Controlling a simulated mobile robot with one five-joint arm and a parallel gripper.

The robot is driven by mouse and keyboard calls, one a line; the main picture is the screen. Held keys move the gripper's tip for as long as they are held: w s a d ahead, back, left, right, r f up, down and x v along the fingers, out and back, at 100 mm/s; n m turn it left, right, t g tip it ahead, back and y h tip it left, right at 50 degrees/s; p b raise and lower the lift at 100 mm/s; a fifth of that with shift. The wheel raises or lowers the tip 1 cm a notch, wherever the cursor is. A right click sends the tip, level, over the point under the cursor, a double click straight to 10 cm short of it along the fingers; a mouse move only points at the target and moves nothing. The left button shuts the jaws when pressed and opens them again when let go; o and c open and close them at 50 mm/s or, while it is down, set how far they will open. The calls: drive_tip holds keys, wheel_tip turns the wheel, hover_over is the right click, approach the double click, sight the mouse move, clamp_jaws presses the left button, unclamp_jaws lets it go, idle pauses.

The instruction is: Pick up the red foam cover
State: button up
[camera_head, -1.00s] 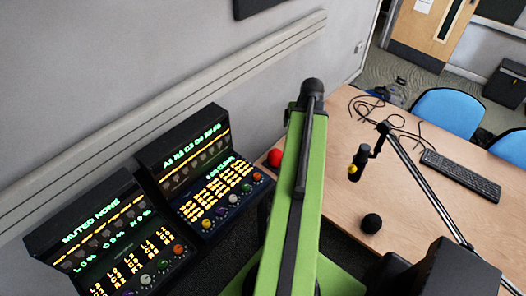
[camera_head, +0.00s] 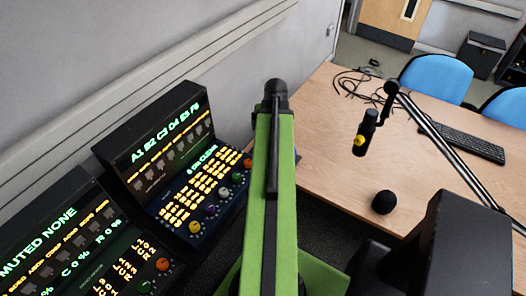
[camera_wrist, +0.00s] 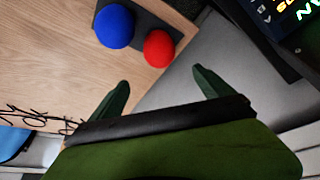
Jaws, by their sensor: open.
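The red foam cover (camera_wrist: 159,47) is a round red ball in the wrist view, next to a round blue foam cover (camera_wrist: 114,26). Both are at a dark tray (camera_wrist: 152,15) near the table edge. My gripper (camera_wrist: 160,88) is open, with its two green fingers apart and nothing between them. The red cover lies ahead of the gap between the fingertips, apart from them. In the head view my green arm hides the red and blue covers, and the fingers do not show.
A black foam ball (camera_head: 384,202) sits on the wooden table (camera_head: 330,165). Loose black cables (camera_head: 355,82) lie at the back. Lit mixer panels (camera_head: 175,150) stand left of my arm.

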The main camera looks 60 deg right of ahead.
drive_tip(key=b+x, duration=0.5)
drive_tip(key=x, duration=0.1)
drive_tip(key=b+x, duration=1.1)
drive_tip(key=x, duration=0.1)
drive_tip(key=shift+a+f, duration=0.15)
drive_tip(key=shift+f, duration=0.3)
drive_tip(key=shift+r, duration=0.2)
drive_tip(key=c, duration=1.4)
